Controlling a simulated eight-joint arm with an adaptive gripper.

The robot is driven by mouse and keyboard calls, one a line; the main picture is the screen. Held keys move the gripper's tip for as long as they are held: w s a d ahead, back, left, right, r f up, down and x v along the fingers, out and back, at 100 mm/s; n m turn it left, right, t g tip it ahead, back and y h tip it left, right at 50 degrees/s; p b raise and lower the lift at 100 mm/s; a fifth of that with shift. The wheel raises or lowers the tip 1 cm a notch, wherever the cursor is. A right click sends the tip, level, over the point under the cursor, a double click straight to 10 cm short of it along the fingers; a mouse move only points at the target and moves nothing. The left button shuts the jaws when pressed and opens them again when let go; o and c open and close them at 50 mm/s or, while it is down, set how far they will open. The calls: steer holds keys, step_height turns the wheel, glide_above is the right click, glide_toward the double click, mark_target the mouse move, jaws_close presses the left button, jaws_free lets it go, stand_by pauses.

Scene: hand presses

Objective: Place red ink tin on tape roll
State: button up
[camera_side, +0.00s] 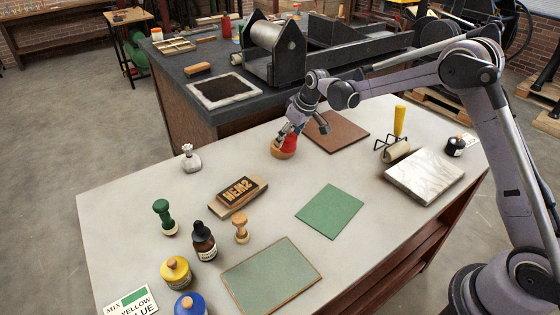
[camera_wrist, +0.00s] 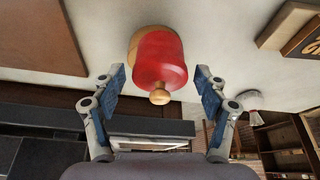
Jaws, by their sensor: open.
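The red ink tin (camera_side: 289,143), with a round wooden knob, stands at the far side of the pale table, beside the brown sheet. It also shows in the wrist view (camera_wrist: 160,60). The tan tape roll (camera_side: 281,153) is under the tin; its edge shows past the tin in the wrist view (camera_wrist: 134,48). The tin appears to rest on the roll, a little off its middle. My gripper (camera_wrist: 160,85) is open, with one finger on each side of the tin's knob end and visible gaps to both. In the side view, my gripper (camera_side: 303,127) is at the tin and partly hides it.
A brown sheet (camera_side: 337,131) lies just right of the roll. A lettered block (camera_side: 238,193) and silver-grey weight (camera_side: 190,158) stand to the left. A green sheet (camera_side: 330,210), roller (camera_side: 397,152) and marble slab (camera_side: 424,176) lie nearer or rightward. The press bench (camera_side: 240,105) stands behind.

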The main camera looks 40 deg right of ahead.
steer(key=v, duration=1.1)
steer(key=s+a+r+m+t, duration=0.1)
steer(key=s+r, duration=0.2)
steer(key=s, duration=0.4)
steer(key=s+a+r, duration=0.1)
steer(key=s+r, duration=0.3)
steer(key=s, duration=0.4)
steer(key=s+f+t, duration=0.1)
steer(key=s+f, duration=0.1)
steer(key=s, duration=0.5)
steer(key=s+f+m+h, duration=0.1)
steer(key=s+f, duration=0.2)
steer(key=s, duration=0.5)
steer(key=shift+s+m+t, duration=0.3)
steer(key=shift+t, duration=0.1)
